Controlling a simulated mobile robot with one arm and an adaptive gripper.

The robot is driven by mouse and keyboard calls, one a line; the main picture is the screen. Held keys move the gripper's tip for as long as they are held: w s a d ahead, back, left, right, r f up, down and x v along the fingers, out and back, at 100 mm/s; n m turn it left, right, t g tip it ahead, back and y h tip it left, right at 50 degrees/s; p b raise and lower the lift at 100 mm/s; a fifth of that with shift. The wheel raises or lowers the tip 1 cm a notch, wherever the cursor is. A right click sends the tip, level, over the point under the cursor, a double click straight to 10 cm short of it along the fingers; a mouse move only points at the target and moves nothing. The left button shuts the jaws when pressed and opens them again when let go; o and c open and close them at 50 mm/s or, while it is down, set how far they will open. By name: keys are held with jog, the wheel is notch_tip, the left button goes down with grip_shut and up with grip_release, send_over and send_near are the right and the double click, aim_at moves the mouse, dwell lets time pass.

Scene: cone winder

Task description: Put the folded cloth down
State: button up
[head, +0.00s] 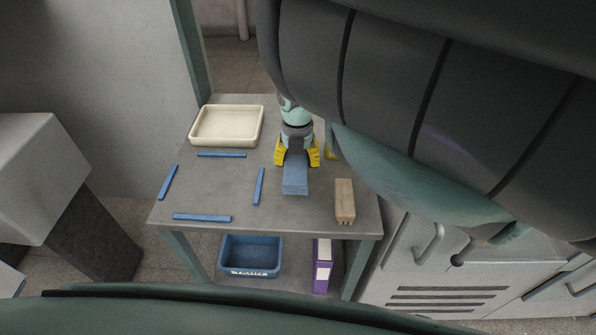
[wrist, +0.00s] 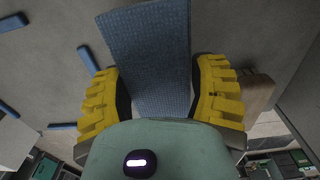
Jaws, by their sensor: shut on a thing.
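The folded cloth (head: 295,184) is blue and oblong. It sticks out toward the front from my gripper (head: 297,158) in the head view. My gripper is shut on it, with one yellow finger on each side; in the wrist view the cloth (wrist: 155,50) runs up between the fingers. The cloth is over the grey table (head: 215,178), to the right of a rectangle outlined by blue strips (head: 258,187). I cannot tell whether its underside touches the tabletop. Its rear end is hidden by my gripper.
A cream tray (head: 227,137) stands at the table's back left. A wooden block-like thing (head: 344,200) lies near the front right corner. The outlined area is empty. Below the tabletop are a blue bin (head: 250,258) and a purple box file (head: 322,268). A grey machine stands right.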

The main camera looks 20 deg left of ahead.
aim_at(297, 167)
jog(key=shift+w+f, duration=0.15)
jog(key=shift+f, duration=0.05)
notch_tip(297, 167, down, 3)
jog(key=shift+r, duration=0.2)
jog(key=shift+d+f, duration=0.1)
jog(key=shift+f, duration=0.2)
jog(key=shift+f, duration=0.15)
jog(key=o, duration=1.3)
